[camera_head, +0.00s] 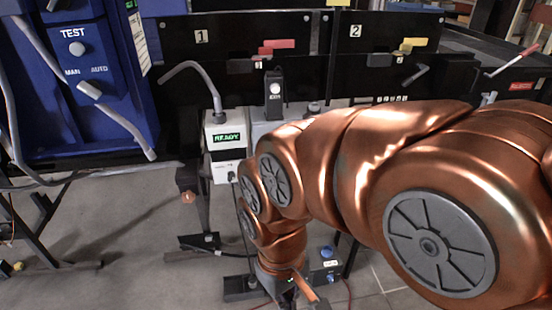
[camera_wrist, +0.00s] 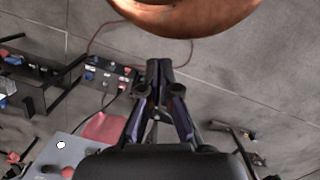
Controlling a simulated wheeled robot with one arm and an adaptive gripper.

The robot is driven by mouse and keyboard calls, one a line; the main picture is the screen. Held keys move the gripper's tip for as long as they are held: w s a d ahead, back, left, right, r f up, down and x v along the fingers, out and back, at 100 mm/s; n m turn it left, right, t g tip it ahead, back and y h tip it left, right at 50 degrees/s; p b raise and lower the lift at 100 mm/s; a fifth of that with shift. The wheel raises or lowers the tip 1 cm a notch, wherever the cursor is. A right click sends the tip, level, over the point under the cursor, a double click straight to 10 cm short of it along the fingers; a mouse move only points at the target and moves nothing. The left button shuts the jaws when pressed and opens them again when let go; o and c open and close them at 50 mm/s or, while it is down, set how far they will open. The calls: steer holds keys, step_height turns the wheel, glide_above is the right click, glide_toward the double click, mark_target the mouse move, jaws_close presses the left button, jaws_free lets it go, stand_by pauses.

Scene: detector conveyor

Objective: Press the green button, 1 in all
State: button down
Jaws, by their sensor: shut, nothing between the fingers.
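I cannot make out a green button in either view. A small control box (camera_head: 328,262) with blue knobs stands low, just right of my arm's lower end in the head view. A dark box with blue knobs (camera_wrist: 98,72) also shows left of my gripper in the wrist view. My gripper (camera_wrist: 157,68) is shut and empty, its fingertips together over bare grey floor in the wrist view. It appears apart from the boxes.
A white box with a lit green READY display (camera_head: 226,138) stands left of my arm. A blue TEST cabinet (camera_head: 85,60) is at the left. Black panels marked 1 (camera_head: 225,45) and 2 (camera_head: 385,35) stand behind. Bare floor (camera_head: 120,230) lies at lower left. A red cable curves across the floor.

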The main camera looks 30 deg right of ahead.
steer(key=shift+d, duration=0.1)
steer(key=shift+w, duration=0.1)
stand_by(0.4)
steer(key=w+d+f+n+t+h+b, duration=0.1)
steer(key=w+d+n+t+h+b, duration=0.3)
steer(key=w+d, duration=1.05)
steer(key=w+d+f+n+t+h+p, duration=0.15)
steer(key=w+d+t, duration=0.35)
steer(key=w+d, duration=1)
steer(key=w+f+n+t+y+b, duration=0.2)
steer(key=w+f+n+t+y, duration=0.15)
steer(key=w+n, duration=0.6)
step_height(320, 180, down, 6)
steer(key=w+a+n+t+y+b, duration=0.1)
steer(key=w+a+n+y, duration=0.1)
steer(key=y, duration=0.3)
steer(key=shift+w+a+f+n+t+y, duration=0.25)
steer(key=shift+w+a+n+t+y, duration=0.05)
steer(key=shift+w+a+t+y, duration=0.1)
steer(key=shift+w+r, duration=0.1)
steer(key=shift+w, duration=0.05)
